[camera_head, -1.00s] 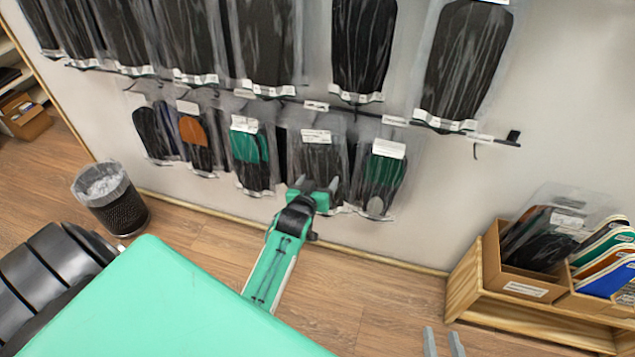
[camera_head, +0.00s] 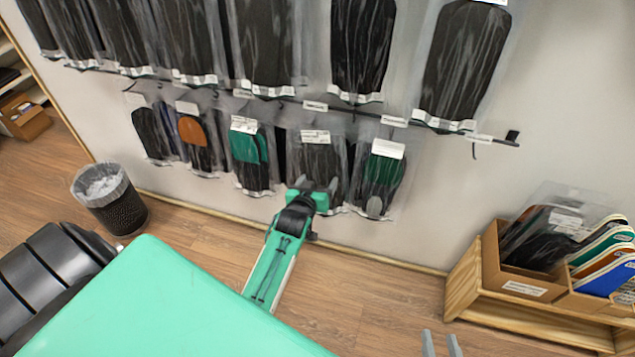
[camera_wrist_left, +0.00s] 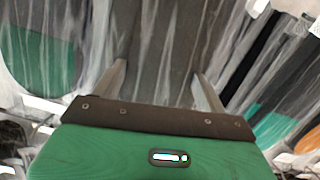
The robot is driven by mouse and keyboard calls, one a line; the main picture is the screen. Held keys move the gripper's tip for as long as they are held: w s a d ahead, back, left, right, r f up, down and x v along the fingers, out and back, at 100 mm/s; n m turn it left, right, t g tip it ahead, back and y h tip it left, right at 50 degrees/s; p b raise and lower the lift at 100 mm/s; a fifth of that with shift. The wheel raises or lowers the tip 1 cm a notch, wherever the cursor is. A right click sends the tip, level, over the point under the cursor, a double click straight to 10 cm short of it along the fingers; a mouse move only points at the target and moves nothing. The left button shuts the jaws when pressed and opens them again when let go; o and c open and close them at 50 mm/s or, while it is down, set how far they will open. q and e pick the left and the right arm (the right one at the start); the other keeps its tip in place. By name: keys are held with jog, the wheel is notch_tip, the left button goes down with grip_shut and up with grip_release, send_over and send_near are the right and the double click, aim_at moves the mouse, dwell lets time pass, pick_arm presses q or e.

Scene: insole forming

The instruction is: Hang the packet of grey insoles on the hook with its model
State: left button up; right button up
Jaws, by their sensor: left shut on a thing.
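The packet of grey insoles (camera_head: 318,158) is a clear bag with a white label at its top. It hangs upright against the lower row of packets on the wall. My left gripper (camera_head: 315,186) is shut on the lower part of this packet. In the left wrist view the grey insole (camera_wrist_left: 165,50) lies between my two fingers (camera_wrist_left: 163,88), under wrinkled plastic. The hook behind the packet's top is hidden, so I cannot tell whether the packet is on it. My right gripper (camera_head: 441,344) shows only two separated fingertips at the bottom edge.
Packets with green insoles (camera_head: 250,150) and (camera_head: 383,170) hang close on both sides. A rail (camera_head: 400,122) with price tags runs above them, under larger black packets (camera_head: 462,65). A wooden rack (camera_head: 470,285) with boxed insoles stands right. A bin (camera_head: 115,200) stands left.

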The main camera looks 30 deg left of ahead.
jog(key=shift+r, duration=0.3)
pick_arm(q)
jog(key=o, duration=1.1)
pick_arm(e)
jog(key=shift+d+f, duration=0.1)
pick_arm(q)
jog(key=p+v, duration=0.3)
jog(key=v, duration=1)
jog(key=shift+s, duration=0.4)
pick_arm(e)
jog(key=d+g+h, duration=0.1)
jog(key=d, duration=0.1)
jog(key=d+f+g+h, duration=0.1)
jog(key=g, duration=0.1)
jog(key=s+d+g+h, duration=0.1)
jog(key=d, duration=0.1)
jog(key=shift+s+d+f+g, duration=0.1)
jog(key=shift+d+f+g, duration=0.1)
jog(key=shift+d+g, duration=0.15)
pick_arm(q)
jog(key=shift+d, duration=0.1)
